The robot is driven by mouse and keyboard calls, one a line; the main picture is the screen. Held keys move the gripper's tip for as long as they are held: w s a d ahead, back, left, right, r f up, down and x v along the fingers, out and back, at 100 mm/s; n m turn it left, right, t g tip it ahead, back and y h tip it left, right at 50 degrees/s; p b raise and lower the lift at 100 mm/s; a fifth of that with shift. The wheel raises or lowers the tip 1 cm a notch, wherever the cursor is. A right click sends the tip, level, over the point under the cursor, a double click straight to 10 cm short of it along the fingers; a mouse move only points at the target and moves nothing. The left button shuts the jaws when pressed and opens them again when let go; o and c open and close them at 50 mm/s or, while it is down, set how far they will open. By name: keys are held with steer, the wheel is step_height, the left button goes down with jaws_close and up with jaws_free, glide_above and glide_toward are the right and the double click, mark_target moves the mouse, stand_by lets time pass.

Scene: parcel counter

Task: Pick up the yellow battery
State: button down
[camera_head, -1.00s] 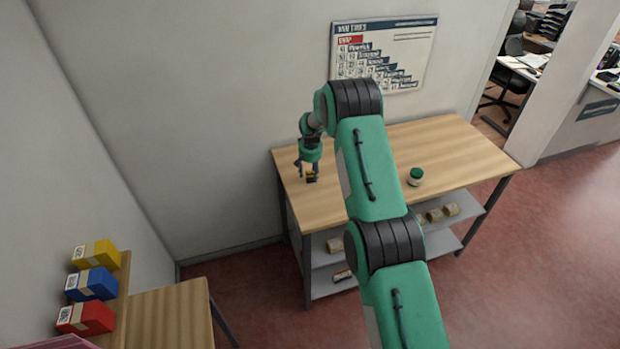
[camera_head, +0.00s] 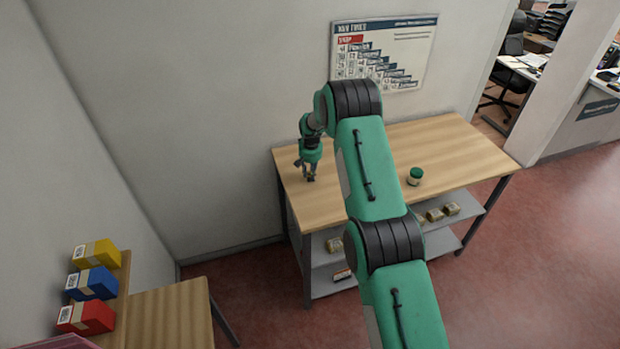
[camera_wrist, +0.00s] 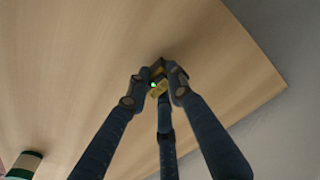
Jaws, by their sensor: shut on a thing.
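The yellow battery, black and yellow, shows in the wrist view (camera_wrist: 158,90) between the fingertips, close to a corner of the wooden table. My gripper (camera_wrist: 160,82) has its dark fingers closed around it, with a finger on each side and one in front. In the head view my gripper (camera_head: 310,174) points down at the left end of the table (camera_head: 455,150). The battery is mostly hidden by the fingers there. I cannot tell whether it still touches the tabletop.
A jar with a green lid (camera_head: 415,175) stands on the table, right of my arm. Small boxes (camera_head: 434,215) lie on the shelf below. Yellow (camera_head: 97,253), blue (camera_head: 92,283) and red (camera_head: 86,316) boxes stand at the lower left. The wall is behind the table.

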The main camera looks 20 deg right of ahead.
mark_target(310, 172)
steer(key=shift+r, duration=0.15)
steer(key=shift+r, duration=1.7)
steer(key=s+a+r+b, duration=0.1)
steer(key=s+a, duration=0.1)
steer(key=s, duration=1.4)
steer(key=shift+r+b, duration=0.2)
steer(key=shift+b, duration=0.1)
